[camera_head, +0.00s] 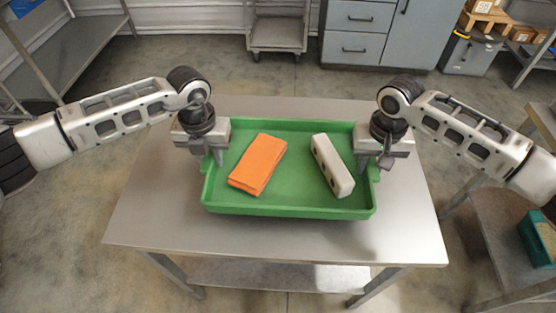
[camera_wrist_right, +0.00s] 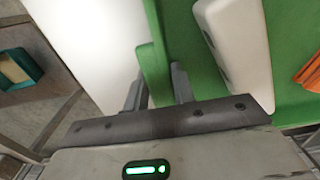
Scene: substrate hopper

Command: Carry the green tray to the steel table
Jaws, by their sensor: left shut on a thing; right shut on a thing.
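The green tray (camera_head: 290,206) is over the steel table (camera_head: 410,235) in the middle of the head view; I cannot tell whether it touches the top. An orange folded cloth (camera_head: 258,163) and a white block (camera_head: 332,166) with dark holes lie in it. My left gripper (camera_head: 212,160) is shut on the tray's left side. My right gripper (camera_head: 370,163) is shut on the tray's right side. In the right wrist view, the fingers of my right gripper (camera_wrist_right: 160,90) straddle the green wall (camera_wrist_right: 153,60), with the white block (camera_wrist_right: 235,40) beyond it.
A grey cabinet (camera_head: 375,35) and a cart (camera_head: 277,30) stand at the back. A shelf (camera_head: 75,50) is at the back left. A side table (camera_head: 490,220) with a teal bin (camera_head: 540,237) stands at the right. The steel table's front part is bare.

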